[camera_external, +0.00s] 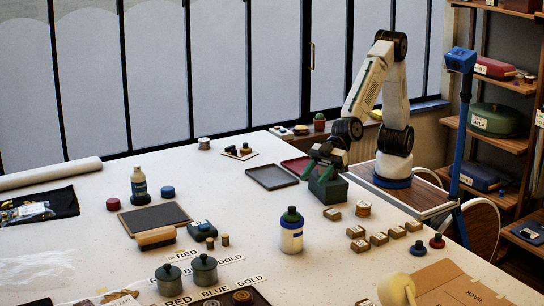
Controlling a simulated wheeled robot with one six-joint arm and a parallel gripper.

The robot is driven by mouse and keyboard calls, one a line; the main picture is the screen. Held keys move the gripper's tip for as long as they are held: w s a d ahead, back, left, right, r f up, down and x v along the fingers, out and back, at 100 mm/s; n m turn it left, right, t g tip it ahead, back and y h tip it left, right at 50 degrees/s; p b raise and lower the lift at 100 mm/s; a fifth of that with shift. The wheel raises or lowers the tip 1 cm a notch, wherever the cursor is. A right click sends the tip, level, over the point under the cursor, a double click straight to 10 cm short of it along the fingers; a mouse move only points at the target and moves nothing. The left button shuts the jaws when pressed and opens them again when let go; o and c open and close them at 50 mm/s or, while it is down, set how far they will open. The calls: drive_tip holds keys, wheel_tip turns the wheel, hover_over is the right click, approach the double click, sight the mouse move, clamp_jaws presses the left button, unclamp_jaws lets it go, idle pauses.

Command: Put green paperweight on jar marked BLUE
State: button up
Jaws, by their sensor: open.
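A white jar with a blue band (291,237) stands upright near the middle of the table. A dark green knobbed piece (291,215) rests on top of it; it looks like the green paperweight, but I cannot tell it surely from a lid. Any lettering on the jar is too small to read. My gripper (322,170) is open, behind and to the right of this jar, apart from it, low over a dark green box (335,191). Its fingertips partly hide the box, and I cannot tell whether they touch it.
Two grey-green lidded pots (204,271) stand front left by strips reading RED, BLUE, GOLD. Small tan blocks (358,231) and knobbed pieces, one red (437,241), lie to the right. A grey tray (272,176) lies left of my gripper. The table between jar and brush (156,237) is partly clear.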

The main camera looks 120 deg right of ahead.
drive_tip(key=shift+v, duration=0.75)
drive_tip(key=shift+s, duration=0.1)
drive_tip(key=s+d+g, duration=0.1)
drive_tip(key=s+d, duration=0.5)
drive_tip(key=s+d+r+m+g+h, duration=0.1)
drive_tip(key=s+d+g, duration=0.1)
drive_tip(key=s+d, duration=0.4)
drive_tip(key=s+d+g+h, duration=0.1)
drive_tip(key=s+d+g, duration=0.1)
drive_tip(key=s+d, duration=0.4)
drive_tip(key=shift+s+d+r+m, duration=0.1)
drive_tip(key=shift+s+r+m, duration=0.1)
drive_tip(key=shift+r+m, duration=0.1)
drive_tip(key=s+d+f+m+g+h, duration=0.1)
drive_tip(key=s+d+f+g, duration=0.1)
drive_tip(key=s+d, duration=0.4)
drive_tip(key=s+d+f+m+g+h, duration=0.2)
drive_tip(key=s+d, duration=0.4)
drive_tip(key=s, duration=1.1)
drive_tip(key=shift+s+g, duration=0.35)
drive_tip(key=shift+g, duration=0.45)
drive_tip(key=shift+f, duration=0.15)
